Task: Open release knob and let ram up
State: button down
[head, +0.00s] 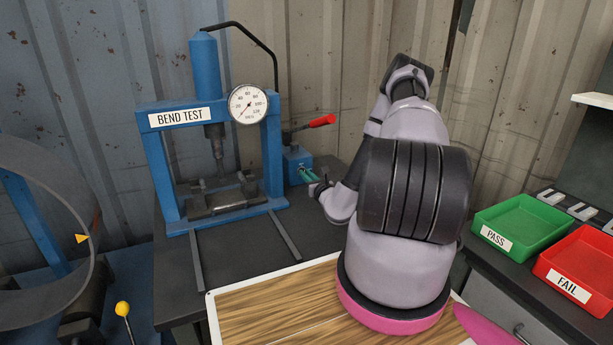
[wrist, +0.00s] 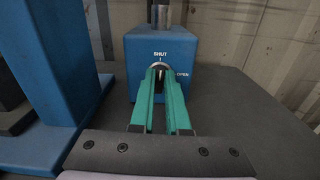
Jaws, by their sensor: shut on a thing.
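The blue bend test press (head: 273,150) stands on the dark bench. Its ram (head: 217,145) hangs down from the top beam, over the fixture at the bottom of the frame. The blue pump block (wrist: 194,50) carries the release knob (wrist: 160,70), marked SHUT above and OPEN to the right. A pale line on the knob seems to point up toward SHUT. My gripper (wrist: 160,82), with green fingers, is shut on the knob from the front. The fingers hide the knob's sides. In the head view my gripper (head: 308,175) reaches the block from the right.
A red-handled pump lever (head: 322,121) sticks out above the block. The dial gauge (head: 248,104) is on the press's top beam. A green PASS tray (head: 520,222) and a red FAIL tray (head: 580,270) sit at the right. A wooden board (head: 270,310) lies in front.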

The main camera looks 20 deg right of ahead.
jog(key=m, duration=0.4)
jog(key=shift+d+m, duration=0.2)
jog(key=shift+m, duration=0.1)
jog(key=m, duration=0.3)
jog(key=shift+f+m, duration=0.15)
jog(key=shift+m, duration=0.15)
jog(key=m, duration=0.4)
jog(key=shift+d+f, duration=0.15)
jog(key=shift+f+m, duration=0.1)
jog(key=shift+m, duration=1.6)
jog(key=c, duration=0.9)
grip_release()
jog(key=s, duration=1.1)
jog(key=shift+d, duration=0.2)
